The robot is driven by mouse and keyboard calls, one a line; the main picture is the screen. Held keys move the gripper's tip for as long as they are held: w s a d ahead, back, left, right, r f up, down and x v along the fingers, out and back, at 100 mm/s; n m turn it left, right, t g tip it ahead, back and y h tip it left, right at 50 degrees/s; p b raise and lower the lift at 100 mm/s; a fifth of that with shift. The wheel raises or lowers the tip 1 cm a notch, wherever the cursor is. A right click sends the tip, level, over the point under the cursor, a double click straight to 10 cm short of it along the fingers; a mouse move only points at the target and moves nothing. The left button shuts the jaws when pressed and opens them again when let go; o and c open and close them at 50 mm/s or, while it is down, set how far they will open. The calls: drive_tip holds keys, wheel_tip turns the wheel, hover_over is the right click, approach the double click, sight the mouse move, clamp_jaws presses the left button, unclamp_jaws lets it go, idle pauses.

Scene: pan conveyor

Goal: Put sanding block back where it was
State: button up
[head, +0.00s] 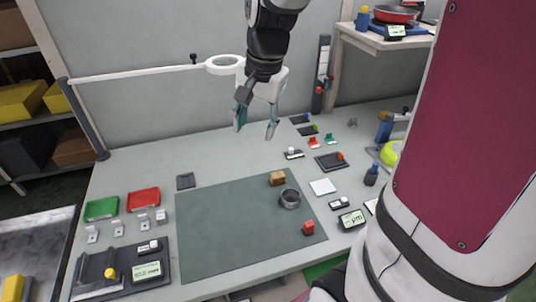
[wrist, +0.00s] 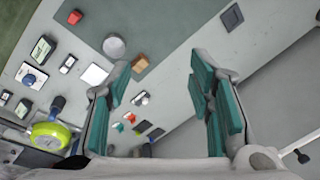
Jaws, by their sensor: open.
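A brown-orange block (head: 277,179), which looks like the sanding block, rests on the back right part of the green mat (head: 225,225). It also shows in the wrist view (wrist: 139,62), left of centre. My gripper (head: 256,124) is open and empty, raised above the back of the table, apart from the block. Its teal-padded fingers (wrist: 160,85) are spread in the wrist view. A dark empty square pad (head: 186,181) lies left of the mat, and it shows at the upper right of the wrist view (wrist: 232,17). I cannot tell which spot the block came from.
A white square (head: 322,187) and several small items lie on the right. Green (head: 102,208) and red (head: 143,199) trays stand left. A lamp arm (head: 135,75) crosses behind.

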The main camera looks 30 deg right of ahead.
drive_tip(key=s+a+r+n+t, duration=0.1)
drive_tip(key=s+a+r+n, duration=0.2)
drive_tip(key=s, duration=0.5)
drive_tip(key=s+a+r+n+t, duration=0.1)
drive_tip(key=s+a+r+n, duration=0.2)
drive_tip(key=s+n, duration=0.5)
drive_tip(key=shift+s+a+n+t, duration=0.2)
drive_tip(key=shift+a+n+t, duration=0.15)
drive_tip(key=shift+a, duration=0.55)
drive_tip(key=shift+d+r, duration=0.1)
